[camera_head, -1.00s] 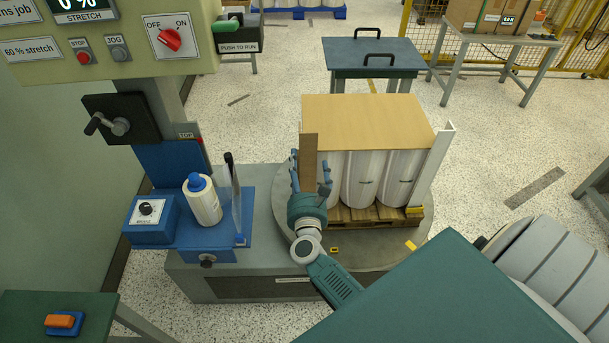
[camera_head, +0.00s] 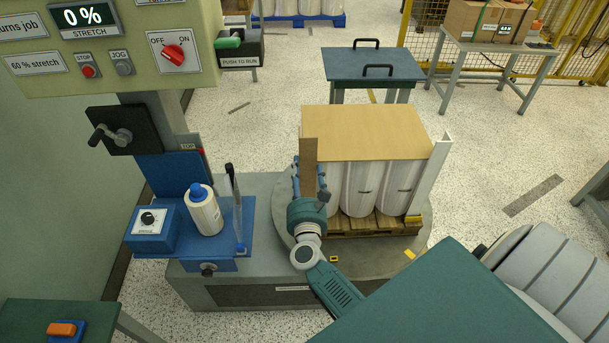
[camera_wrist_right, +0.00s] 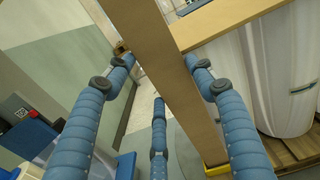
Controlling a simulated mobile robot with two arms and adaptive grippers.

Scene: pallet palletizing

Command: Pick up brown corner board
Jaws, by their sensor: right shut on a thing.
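The brown corner board (camera_head: 309,157) stands upright at the front left corner of the pallet load in the head view. It crosses the right wrist view (camera_wrist_right: 165,70) as a long brown strip. My right gripper (camera_head: 309,180) is at the board's lower half, with its blue fingers on either side of it; they also show in the right wrist view (camera_wrist_right: 160,75). It is shut on the board. The board's lower end is partly hidden by the gripper in the head view. My left gripper is not in view.
The load of white rolls (camera_head: 362,188) under a tan top sheet (camera_head: 365,130) stands on a wooden pallet (camera_head: 375,224) on the turntable (camera_head: 424,228). A white corner board (camera_head: 432,178) stands at its right corner.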

